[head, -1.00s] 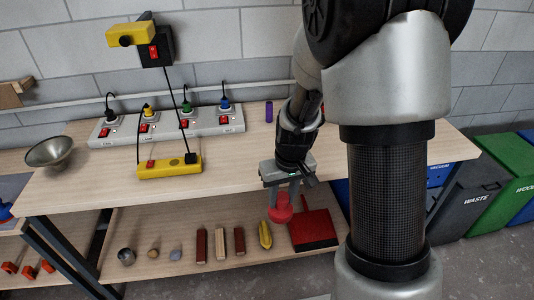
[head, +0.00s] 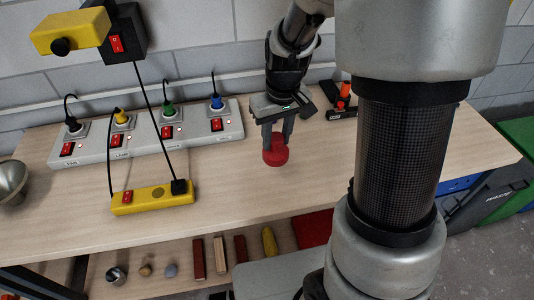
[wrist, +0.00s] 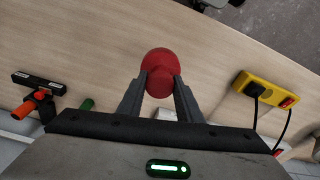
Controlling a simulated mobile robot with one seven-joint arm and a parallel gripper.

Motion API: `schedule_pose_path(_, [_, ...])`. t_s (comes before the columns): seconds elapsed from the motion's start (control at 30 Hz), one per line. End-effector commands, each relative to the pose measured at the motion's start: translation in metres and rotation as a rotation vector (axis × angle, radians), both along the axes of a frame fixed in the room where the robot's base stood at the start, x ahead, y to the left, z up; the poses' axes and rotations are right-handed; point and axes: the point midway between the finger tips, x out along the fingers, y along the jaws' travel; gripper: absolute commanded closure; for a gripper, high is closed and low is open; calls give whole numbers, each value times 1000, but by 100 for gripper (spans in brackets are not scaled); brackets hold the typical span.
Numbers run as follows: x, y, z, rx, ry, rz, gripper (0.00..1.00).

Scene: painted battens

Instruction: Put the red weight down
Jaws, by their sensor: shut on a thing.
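The red weight (head: 275,154) is round with a narrower neck on top. My gripper (head: 276,139) is shut on that neck and holds it upright at the bench top (head: 240,190), right of the yellow switch box. In the wrist view the red weight (wrist: 159,68) sits between the two grey fingers (wrist: 159,88). I cannot tell whether its base touches the wood or hangs just above it.
A yellow box with a red switch (head: 153,198) lies to the left. A long grey power strip (head: 150,135) with several plugs runs along the back. An orange-and-black tool (head: 343,100) stands at the back right. The bench around the weight is clear. Wooden blocks (head: 220,254) lie on the shelf below.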

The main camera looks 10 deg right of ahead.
Motion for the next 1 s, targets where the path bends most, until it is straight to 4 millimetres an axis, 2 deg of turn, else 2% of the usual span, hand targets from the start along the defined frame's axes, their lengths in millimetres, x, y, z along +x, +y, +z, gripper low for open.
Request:
schedule_pose_path(0.13, [0, 0, -4, 0, 0, 0, 100])
schedule_pose_path(0.43, [-1, 0, -52, 0, 2, -1, 100])
schedule_pose_path(0.67, [0, 0, -68, 0, 0, 0, 100])
schedule_pose_path(0.9, [0, 0, -97, 0, 1, 0, 100])
schedule_pose_path(1.0, [0, 0, -100, 0, -2, 0, 100])
